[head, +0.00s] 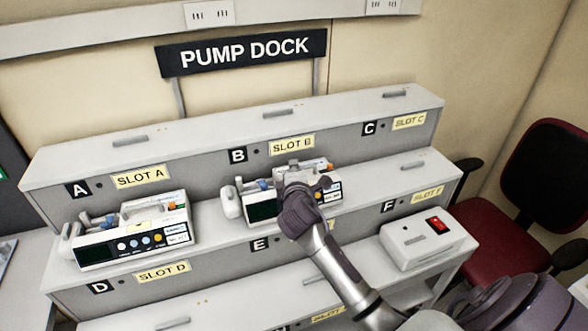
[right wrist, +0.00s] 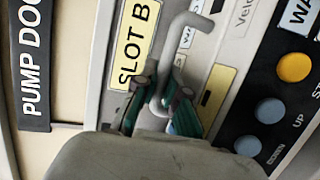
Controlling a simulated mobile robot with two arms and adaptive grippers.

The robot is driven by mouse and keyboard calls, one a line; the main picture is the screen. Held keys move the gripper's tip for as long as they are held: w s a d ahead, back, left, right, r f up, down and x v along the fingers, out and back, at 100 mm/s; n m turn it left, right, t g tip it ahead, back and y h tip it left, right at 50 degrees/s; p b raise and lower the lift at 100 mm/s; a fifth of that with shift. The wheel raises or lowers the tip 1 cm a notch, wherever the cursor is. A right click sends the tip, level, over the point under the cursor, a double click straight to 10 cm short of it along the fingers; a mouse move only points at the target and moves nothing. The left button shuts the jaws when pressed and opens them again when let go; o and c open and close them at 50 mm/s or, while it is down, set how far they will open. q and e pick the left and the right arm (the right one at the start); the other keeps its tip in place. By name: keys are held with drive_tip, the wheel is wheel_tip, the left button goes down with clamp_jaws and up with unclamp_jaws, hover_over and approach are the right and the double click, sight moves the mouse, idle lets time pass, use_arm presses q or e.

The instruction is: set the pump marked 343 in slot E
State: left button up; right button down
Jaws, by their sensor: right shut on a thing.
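A white pump (head: 262,208) with a dark screen and coloured buttons is at the middle step of the dock, below the SLOT B label and above the E mark. My right gripper (head: 303,186) covers its middle and is shut on it. In the right wrist view the fingers (right wrist: 160,108) close around a grey bent bar on top of the pump (right wrist: 265,95). I cannot tell whether its base touches the step. A similar pump (head: 135,240) stands at the left, above the D mark. The number 343 is not readable on either. My left gripper is not in view.
The dock (head: 240,130) is stepped, with A, B, C marks above and D, E, F marks below. A white box with a red switch (head: 428,240) stands at the right, below the SLOT F label. The top step is clear. A red chair (head: 535,200) is beside the dock.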

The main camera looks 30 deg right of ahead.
idle(0.3)
drive_tip(key=c, duration=1.2)
unclamp_jaws()
drive_tip(key=shift+s, duration=0.1)
drive_tip(key=shift+o, duration=0.2)
drive_tip(key=shift+s+a+f, duration=0.1)
drive_tip(key=shift+f, duration=0.25)
drive_tip(key=v, duration=1.2)
drive_tip(key=shift+r, duration=0.25)
